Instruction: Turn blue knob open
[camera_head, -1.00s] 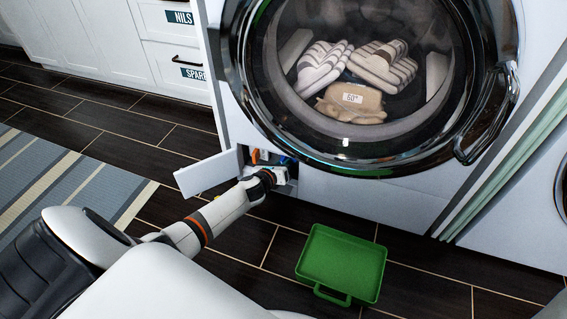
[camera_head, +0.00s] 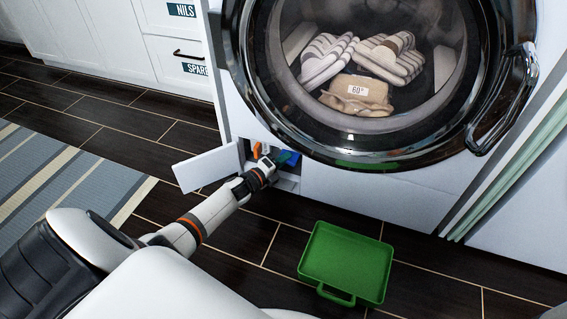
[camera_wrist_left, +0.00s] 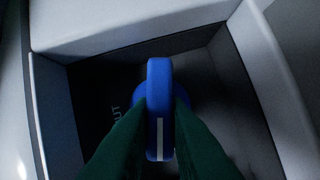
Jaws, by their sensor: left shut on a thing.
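The blue knob (camera_wrist_left: 159,80) is in the middle of the left wrist view, inside a dark recess. Its flat grip stands upright, with a white line on its lower part. My left gripper (camera_wrist_left: 158,135) has a green finger on each side of the grip and is shut on it. In the head view, my left gripper (camera_head: 280,160) reaches into the open compartment at the washer's lower left, and blue of the knob (camera_head: 291,157) shows at its tip. My right gripper is not in view.
An orange part (camera_head: 256,150) sits left of the knob in the compartment. The open white flap (camera_head: 208,168) stands to its left. A green tray (camera_head: 345,262) lies on the floor to the right. The washer door (camera_head: 365,160) overhangs above, shut on striped laundry.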

